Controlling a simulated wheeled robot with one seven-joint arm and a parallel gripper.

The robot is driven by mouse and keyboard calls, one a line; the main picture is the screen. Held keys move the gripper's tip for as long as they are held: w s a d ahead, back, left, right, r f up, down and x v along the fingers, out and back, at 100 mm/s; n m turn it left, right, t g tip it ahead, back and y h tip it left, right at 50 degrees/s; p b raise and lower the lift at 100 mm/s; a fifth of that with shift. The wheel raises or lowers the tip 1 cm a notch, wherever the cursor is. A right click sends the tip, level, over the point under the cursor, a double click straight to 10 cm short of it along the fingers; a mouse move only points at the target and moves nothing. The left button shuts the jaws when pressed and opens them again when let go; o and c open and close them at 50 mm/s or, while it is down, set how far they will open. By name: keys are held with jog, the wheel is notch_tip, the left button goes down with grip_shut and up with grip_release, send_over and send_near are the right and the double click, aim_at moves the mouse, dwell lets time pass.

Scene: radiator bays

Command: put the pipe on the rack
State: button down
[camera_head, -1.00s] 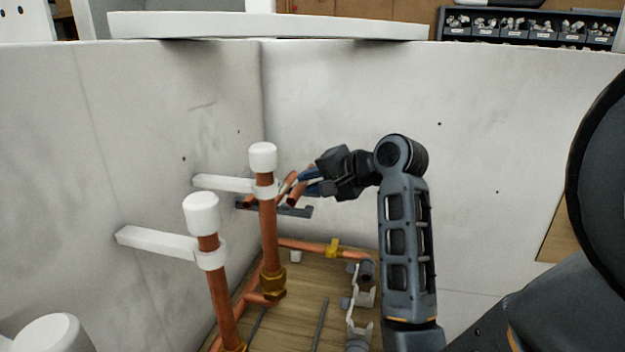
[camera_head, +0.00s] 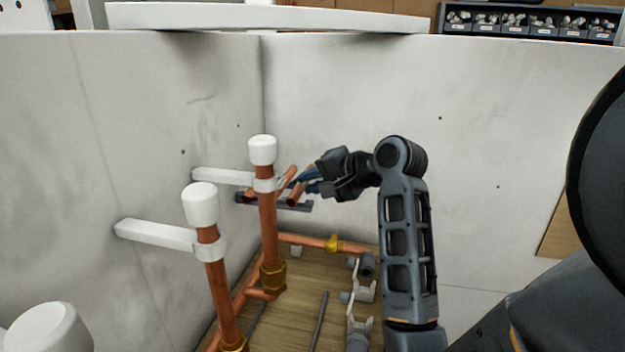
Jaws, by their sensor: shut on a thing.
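My gripper (camera_head: 308,182) reaches in from the right with its blue fingers at a short copper pipe (camera_head: 297,194), and is shut on it. The pipe is tilted and lies just above or against a dark grey rack (camera_head: 296,206) low in the wall corner; I cannot tell whether they touch. Another copper piece (camera_head: 288,176) shows beside the fingers, and a copper end shows left of the upright pipe, over the rack's left part. The upright pipe hides the rack's middle, and the fingers hide part of the held pipe.
Two upright copper pipes with white caps (camera_head: 262,150) (camera_head: 200,203) stand in front of the rack, each clipped to a white wall bracket (camera_head: 155,234). Copper pipework with a brass fitting (camera_head: 333,243) runs along the wooden base. Grey and white clips (camera_head: 361,290) stand near my arm. White walls close the corner.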

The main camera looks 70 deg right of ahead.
jog(key=shift+f, duration=0.35)
jog(key=c, duration=0.9)
grip_release()
jog(key=shift+s, duration=0.1)
jog(key=v, duration=0.7)
jog(key=shift+s+a+r, duration=0.15)
jog(key=shift+s, duration=0.1)
